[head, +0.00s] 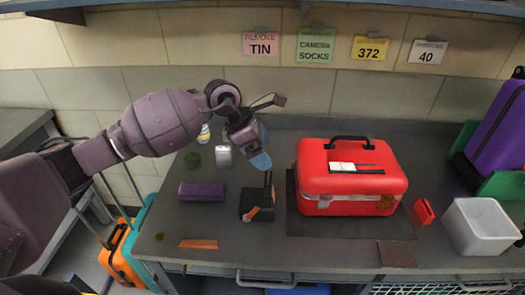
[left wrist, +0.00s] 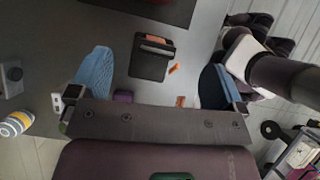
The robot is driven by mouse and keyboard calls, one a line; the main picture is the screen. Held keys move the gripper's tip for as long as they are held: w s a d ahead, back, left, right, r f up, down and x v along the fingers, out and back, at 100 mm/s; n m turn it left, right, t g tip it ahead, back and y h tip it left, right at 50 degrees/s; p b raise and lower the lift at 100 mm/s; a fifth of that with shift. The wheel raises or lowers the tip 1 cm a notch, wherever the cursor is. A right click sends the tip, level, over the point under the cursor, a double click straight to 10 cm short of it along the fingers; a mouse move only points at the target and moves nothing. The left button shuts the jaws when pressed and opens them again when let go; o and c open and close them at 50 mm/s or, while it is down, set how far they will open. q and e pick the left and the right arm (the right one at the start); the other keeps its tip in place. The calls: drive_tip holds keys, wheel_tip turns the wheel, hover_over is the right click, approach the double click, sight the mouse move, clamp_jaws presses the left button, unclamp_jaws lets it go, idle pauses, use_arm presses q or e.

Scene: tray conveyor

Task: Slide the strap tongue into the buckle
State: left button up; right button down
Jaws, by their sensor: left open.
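A red case (head: 352,178) with a black handle stands on a dark mat (head: 300,228) on the bench. A pale band with tan patches runs along its lower front. I cannot clearly make out a strap tongue or a buckle on it. A black holder (head: 257,192) with an orange tab (head: 252,213) stands left of the case; it also shows in the left wrist view (left wrist: 148,68). My left gripper (head: 268,130) is open and empty, above and behind the holder. Its blue fingers are wide apart in the left wrist view (left wrist: 155,78). My right gripper is not in view.
An orange strip (head: 198,244) lies at the front. A red piece (head: 424,212) and a white bin (head: 478,227) are right of the case.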

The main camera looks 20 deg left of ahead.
sight(267, 178)
use_arm(q)
drive_tip(key=shift+m+g+y, duration=0.4)
drive_tip(key=shift+m+y, duration=0.1)
drive_tip(key=shift+y, duration=0.2)
drive_tip(key=f, duration=0.3)
drive_tip(key=d+f, duration=0.1)
drive_tip(key=f, duration=0.6)
drive_tip(key=shift+d, duration=0.15)
drive_tip(key=shift+d+f, duration=0.2)
drive_tip(key=shift+f, duration=0.35)
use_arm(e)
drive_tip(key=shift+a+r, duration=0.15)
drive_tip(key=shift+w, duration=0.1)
use_arm(q)
drive_tip(key=c, duration=1)
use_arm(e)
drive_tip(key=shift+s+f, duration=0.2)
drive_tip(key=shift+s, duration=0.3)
